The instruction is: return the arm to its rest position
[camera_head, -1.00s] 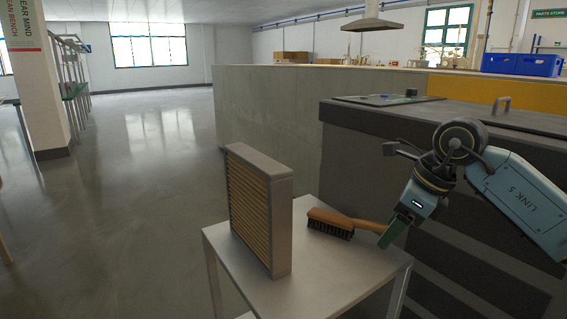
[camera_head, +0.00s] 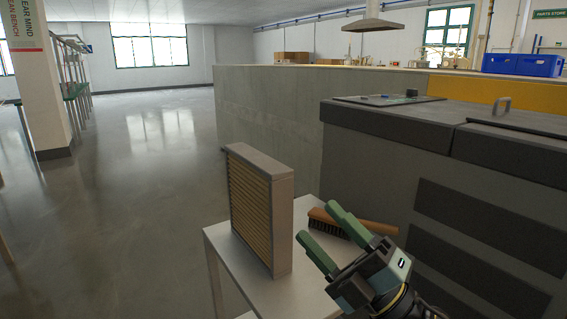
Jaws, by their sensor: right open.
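My right gripper (camera_head: 322,232) is in the lower right of the head view, with its two green fingers apart and nothing between them. It is in front of the brush and hides part of it. The brush (camera_head: 377,228), with a wooden back and dark bristles, lies on the small light table (camera_head: 222,247). A slatted filter panel (camera_head: 281,225) with a grey frame stands upright on the same table, just left of the fingertips. My left gripper does not show.
A dark grey cabinet (camera_head: 365,165) with a lid and handle stands right behind the table. A concrete wall (camera_head: 268,120) runs behind it. The floor (camera_head: 130,220) at left is clear.

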